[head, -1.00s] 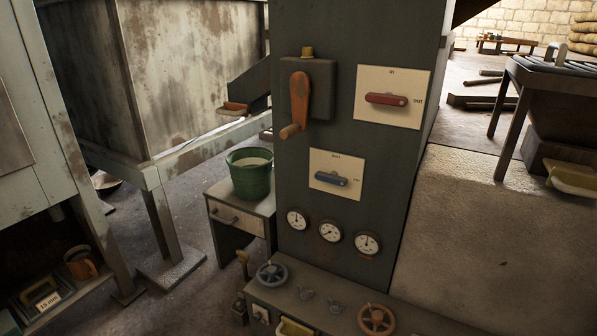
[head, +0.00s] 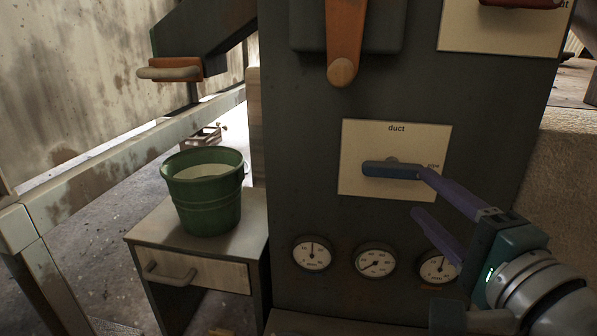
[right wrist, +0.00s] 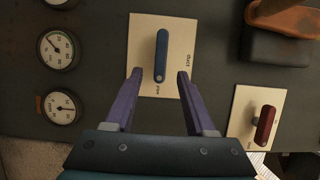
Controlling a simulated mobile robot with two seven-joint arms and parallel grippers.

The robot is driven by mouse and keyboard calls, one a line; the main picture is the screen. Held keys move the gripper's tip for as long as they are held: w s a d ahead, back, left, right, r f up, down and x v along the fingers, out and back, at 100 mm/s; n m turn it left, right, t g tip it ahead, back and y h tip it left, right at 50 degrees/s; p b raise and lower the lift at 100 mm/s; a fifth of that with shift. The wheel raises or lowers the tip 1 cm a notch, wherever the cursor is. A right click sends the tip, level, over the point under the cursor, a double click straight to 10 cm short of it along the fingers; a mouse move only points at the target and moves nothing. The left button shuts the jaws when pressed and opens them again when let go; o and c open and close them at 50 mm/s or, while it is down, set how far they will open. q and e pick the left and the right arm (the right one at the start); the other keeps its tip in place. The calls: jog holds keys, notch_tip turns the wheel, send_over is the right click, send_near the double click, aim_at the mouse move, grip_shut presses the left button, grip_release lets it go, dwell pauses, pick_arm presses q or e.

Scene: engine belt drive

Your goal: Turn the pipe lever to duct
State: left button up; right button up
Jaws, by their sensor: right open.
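The blue lever (head: 390,171) is mounted on a cream plate (head: 375,189) on the dark upright panel. It lies level, its free end pointing right toward a small label that I cannot read clearly; "duct" is printed at the top of the plate. My right gripper (head: 423,192) is open by the lever's right end, and one purple finger overlaps that end in the head view. In the right wrist view, the lever (right wrist: 161,55) shows ahead, its free end between the lines of the open fingertips (right wrist: 160,74). Contact cannot be told. My left gripper is out of view.
Three gauges (head: 375,260) sit just below the plate. An orange crank handle (head: 344,40) juts out above it. A red lever (right wrist: 264,122) on another plate is at upper right. A green bucket (head: 204,190) stands on a small cabinet (head: 205,274) at left.

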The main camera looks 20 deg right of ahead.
aim_at(398, 174)
jog(key=w, duration=0.5)
jog(key=w+d, duration=0.1)
jog(key=w, duration=0.1)
jog(key=shift+w+b, duration=0.15)
jog(key=shift+b, duration=0.25)
jog(key=shift+a, duration=0.1)
grip_shut()
